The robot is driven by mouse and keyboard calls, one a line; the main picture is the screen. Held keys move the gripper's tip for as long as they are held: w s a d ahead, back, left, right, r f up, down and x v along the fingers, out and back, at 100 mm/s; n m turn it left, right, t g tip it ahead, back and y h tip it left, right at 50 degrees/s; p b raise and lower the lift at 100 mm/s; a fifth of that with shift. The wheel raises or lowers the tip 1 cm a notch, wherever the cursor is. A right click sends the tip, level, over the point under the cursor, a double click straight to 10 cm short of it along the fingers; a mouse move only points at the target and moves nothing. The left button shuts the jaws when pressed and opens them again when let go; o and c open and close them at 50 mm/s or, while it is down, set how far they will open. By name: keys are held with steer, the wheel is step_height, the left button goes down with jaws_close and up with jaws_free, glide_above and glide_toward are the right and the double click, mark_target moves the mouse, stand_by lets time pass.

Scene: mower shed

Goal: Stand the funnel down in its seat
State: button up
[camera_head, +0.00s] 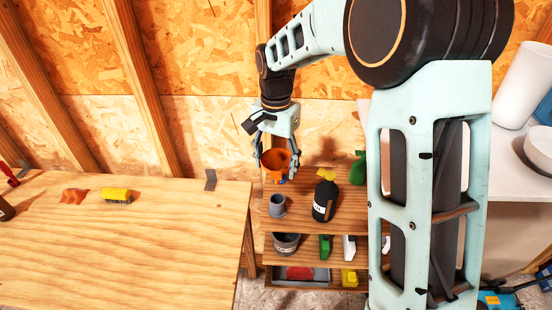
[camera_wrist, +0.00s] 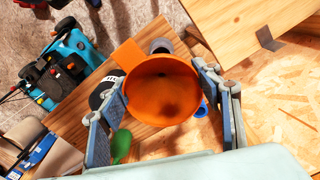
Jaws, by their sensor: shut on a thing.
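The orange funnel (camera_head: 277,161) is held between the fingers of my gripper (camera_head: 276,158), above the top board of the wooden shelf unit (camera_head: 302,208). In the wrist view the funnel (camera_wrist: 160,92) shows its wide mouth toward the camera, with a flat tab at its upper left; the fingers (camera_wrist: 167,92) are shut on its two sides. Its spout is hidden. A grey cup-like holder (camera_head: 277,207) stands on the board, below the funnel and apart from it; it may be the seat. In the wrist view the holder (camera_wrist: 160,46) is partly hidden behind the funnel's rim.
A black bottle with a yellow cap (camera_head: 324,199) stands right of the holder, with a green bottle (camera_head: 357,168) behind. A blue item (camera_wrist: 201,109) lies near the funnel. The workbench (camera_head: 130,245) at left bears a yellow block (camera_head: 116,196). Lower shelves hold several items.

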steer(key=shift+s+f+b, duration=0.1)
steer(key=shift+f+b, duration=0.2)
steer(key=shift+f, duration=0.05)
steer(key=shift+f+b, duration=1.8)
steer(key=shift+f, duration=0.75)
steer(key=shift+f+b, duration=2.15)
steer(key=shift+f, duration=0.9)
steer(key=o, duration=1.1)
step_height(320, 180, up, 12)
steer(key=shift+r, duration=0.1)
steer(key=shift+w, duration=0.2)
